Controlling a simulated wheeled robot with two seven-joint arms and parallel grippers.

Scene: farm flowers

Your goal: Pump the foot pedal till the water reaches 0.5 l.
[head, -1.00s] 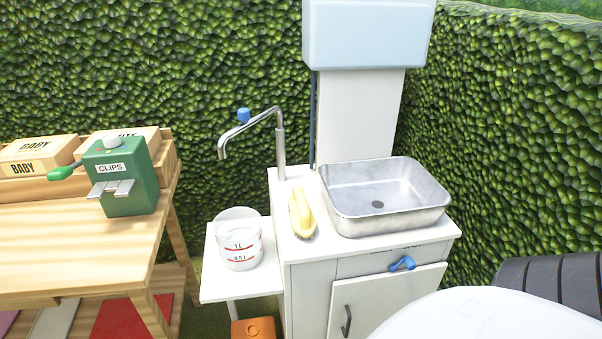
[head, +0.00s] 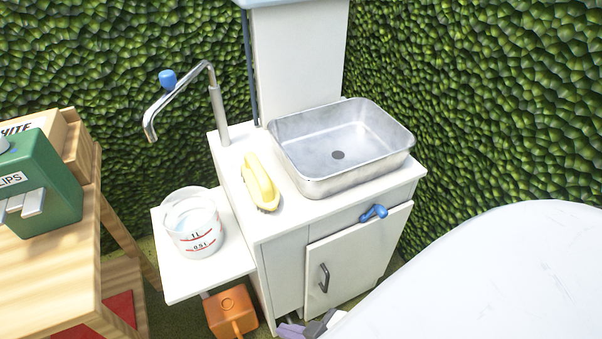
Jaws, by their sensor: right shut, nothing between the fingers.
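A clear measuring jug (head: 193,228) with red marks for 1 l and 0.5 l stands upright on a low white side shelf (head: 185,286). The water level in it cannot be read clearly. The metal tap (head: 178,98) with a blue knob arches above, its mouth up and left of the jug in the picture. An orange block (head: 228,308), which looks like the foot pedal, is on the ground below the shelf. My right gripper (head: 308,327) just enters at the bottom edge, shut and empty, right of the orange block and apart from it. My left gripper is out of view.
A white cabinet (head: 344,270) carries a metal sink (head: 345,180) and a yellow brush (head: 261,180). A blue lever (head: 374,212) sticks out of its front. A wooden table (head: 62,275) with a green clip box (head: 45,190) stands left. A large white surface fills the lower right.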

